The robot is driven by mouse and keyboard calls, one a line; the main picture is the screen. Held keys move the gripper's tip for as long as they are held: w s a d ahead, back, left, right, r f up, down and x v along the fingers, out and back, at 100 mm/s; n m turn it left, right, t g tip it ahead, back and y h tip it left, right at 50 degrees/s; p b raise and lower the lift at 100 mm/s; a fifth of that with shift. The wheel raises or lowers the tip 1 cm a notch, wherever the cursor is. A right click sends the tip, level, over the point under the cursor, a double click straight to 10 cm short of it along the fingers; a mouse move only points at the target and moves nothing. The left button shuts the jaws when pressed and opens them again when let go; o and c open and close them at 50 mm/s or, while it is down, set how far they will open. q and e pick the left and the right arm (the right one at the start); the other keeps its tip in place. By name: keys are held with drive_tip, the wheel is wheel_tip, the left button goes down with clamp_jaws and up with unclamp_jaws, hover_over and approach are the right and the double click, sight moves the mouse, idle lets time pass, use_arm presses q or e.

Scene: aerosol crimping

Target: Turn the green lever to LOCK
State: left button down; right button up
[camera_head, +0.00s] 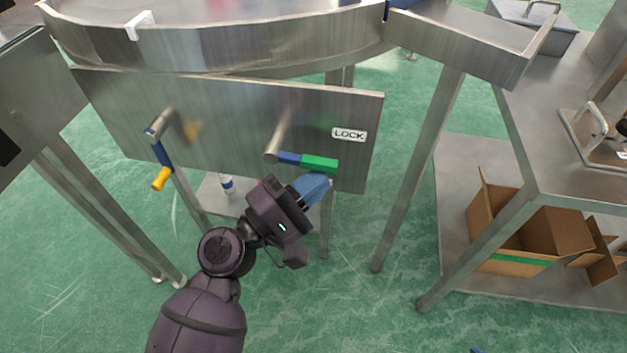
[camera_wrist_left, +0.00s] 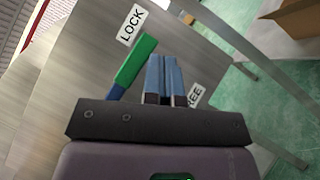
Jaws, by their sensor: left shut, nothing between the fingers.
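The green lever (camera_head: 318,164) sticks out to the right from its metal pivot on the steel panel (camera_head: 230,110), with a blue section next to the pivot. It points nearly level, slightly down to the right, below the LOCK label (camera_head: 349,134). My left gripper (camera_head: 318,185) is shut and empty, with its blue fingers just below the lever's green end. In the left wrist view the green lever (camera_wrist_left: 136,60) lies to the left of the shut fingers (camera_wrist_left: 164,78), with a small gap showing. The LOCK label (camera_wrist_left: 131,25) is beyond it, and a partly hidden label ending in "EE" (camera_wrist_left: 194,95) is behind the fingers.
A second lever with a yellow end (camera_head: 161,178) hangs down at the panel's left. A curved steel table rim (camera_head: 230,45) runs above the panel. A table leg (camera_head: 420,170) and cardboard boxes (camera_head: 510,235) stand to the right. A bottle (camera_head: 227,184) stands behind, below the panel.

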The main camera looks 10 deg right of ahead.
use_arm(q)
drive_tip(key=v, duration=1)
drive_tip(key=shift+s+a+b, duration=0.15)
drive_tip(key=shift+a+b, duration=0.2)
drive_tip(key=shift+d+f, duration=0.1)
drive_tip(key=shift+f, duration=0.05)
idle(0.4)
